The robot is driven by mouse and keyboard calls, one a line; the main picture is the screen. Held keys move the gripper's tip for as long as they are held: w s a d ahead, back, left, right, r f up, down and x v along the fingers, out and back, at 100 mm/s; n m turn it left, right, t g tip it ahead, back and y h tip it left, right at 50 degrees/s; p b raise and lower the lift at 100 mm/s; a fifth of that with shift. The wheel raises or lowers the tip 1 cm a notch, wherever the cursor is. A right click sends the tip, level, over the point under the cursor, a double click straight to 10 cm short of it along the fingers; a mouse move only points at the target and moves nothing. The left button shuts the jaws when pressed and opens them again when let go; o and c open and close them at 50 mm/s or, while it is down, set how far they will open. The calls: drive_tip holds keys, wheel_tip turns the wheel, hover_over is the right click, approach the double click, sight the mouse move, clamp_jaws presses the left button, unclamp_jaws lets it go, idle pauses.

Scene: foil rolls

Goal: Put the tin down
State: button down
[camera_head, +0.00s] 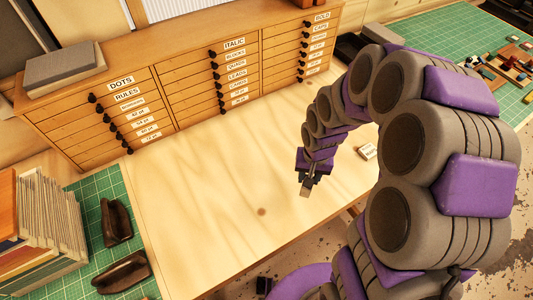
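My gripper (306,189) hangs at the end of my purple and grey arm, over the pale wooden bench top (215,185). It points down and is small in the picture. A small greyish piece shows at its tip, but I cannot tell whether it is the fingers or a held tin. I cannot tell whether the gripper is open or shut. A small pale block with a dark label (368,151) lies on the bench to the right of the gripper, apart from it. No thing is clearly recognisable as the tin.
A wooden cabinet of labelled drawers (190,82) stands along the back. Green cutting mats lie at left (85,200) and right (425,45). Books (45,215) and two dark curved pieces (117,222) are at left. The bench's middle is clear.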

drive_tip(key=shift+s+a+r, duration=0.1)
drive_tip(key=shift+s+r, duration=0.05)
drive_tip(key=shift+s, duration=0.35)
drive_tip(key=shift+a, duration=0.1)
drive_tip(key=w+a, duration=0.3)
drive_tip(key=w, duration=0.1)
drive_tip(key=w+a+f, duration=0.1)
drive_tip(key=w+a, duration=0.2)
drive_tip(key=w, duration=0.1)
drive_tip(key=w+a+b, duration=0.1)
drive_tip(key=w+a, duration=0.2)
drive_tip(key=w, duration=0.1)
drive_tip(key=shift+w+f, duration=0.15)
drive_tip(key=shift+f, duration=0.25)
drive_tip(key=shift+w+a+f, duration=0.1)
drive_tip(key=shift+a+f, duration=0.1)
wheel_tip(320, 180, down, 3)
drive_tip(key=shift+a+f+b, duration=0.1)
drive_tip(key=shift+b, duration=0.25)
drive_tip(key=c, duration=0.7)
unclamp_jaws()
